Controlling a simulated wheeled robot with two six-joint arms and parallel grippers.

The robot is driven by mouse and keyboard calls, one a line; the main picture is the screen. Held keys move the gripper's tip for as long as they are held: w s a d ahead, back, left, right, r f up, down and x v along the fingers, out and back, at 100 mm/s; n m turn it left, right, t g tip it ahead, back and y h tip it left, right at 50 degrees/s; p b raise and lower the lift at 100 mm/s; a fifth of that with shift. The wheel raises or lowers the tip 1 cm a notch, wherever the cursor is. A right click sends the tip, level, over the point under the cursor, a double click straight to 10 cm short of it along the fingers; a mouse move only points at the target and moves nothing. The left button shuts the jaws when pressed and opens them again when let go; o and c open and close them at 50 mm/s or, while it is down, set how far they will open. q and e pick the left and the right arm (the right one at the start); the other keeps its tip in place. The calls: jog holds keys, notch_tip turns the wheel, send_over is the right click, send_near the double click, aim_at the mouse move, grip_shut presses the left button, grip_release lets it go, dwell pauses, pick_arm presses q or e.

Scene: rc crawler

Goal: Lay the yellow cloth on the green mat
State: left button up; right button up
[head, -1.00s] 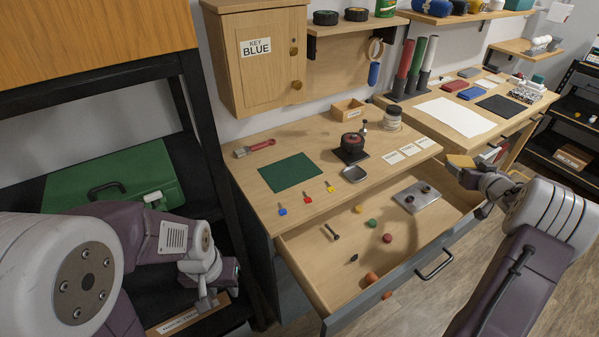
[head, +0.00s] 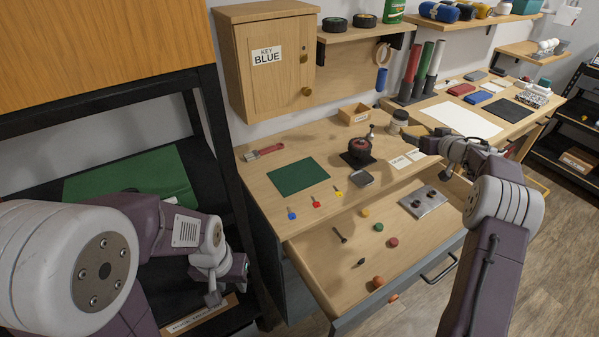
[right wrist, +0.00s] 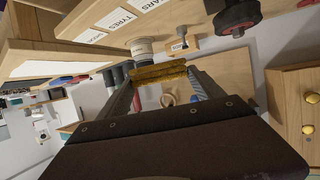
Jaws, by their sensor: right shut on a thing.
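The green mat (head: 298,176) lies flat and bare on the wooden bench. The yellow cloth (right wrist: 160,73) is a folded strip between the fingertips of my right gripper (right wrist: 163,82) in the right wrist view. In the head view my right gripper (head: 428,143) is above the bench near the white cards, to the right of the mat; the cloth is mostly hidden there. My left gripper (head: 213,298) hangs low at the left, by the black shelf, away from the mat. Its fingers are too small to read.
A turntable-like stand with a red and black part (head: 360,150) and a small grey tray (head: 362,179) stand between mat and right gripper. The drawer (head: 345,270) is open.

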jog(key=w+a+r+n+y+p, duration=0.1)
jog(key=w+a+n+y+p, duration=0.15)
jog(key=a, duration=0.95)
jog(key=n+g+y+b, duration=0.2)
jog(key=b, duration=0.8)
send_over(316, 177)
jog(key=f, duration=0.7)
jog(key=shift+w+d+f, duration=0.2)
jog(key=shift+w+f, duration=0.15)
jog(key=shift+w, duration=0.05)
jog(key=shift+s+a, duration=0.2)
jog(key=shift+s, duration=0.1)
notch_tip(316, 177, down, 4)
jog(key=b, duration=0.3)
jog(key=shift+f, duration=0.15)
jog(key=o, duration=1.3)
jog(key=shift+o, duration=0.2)
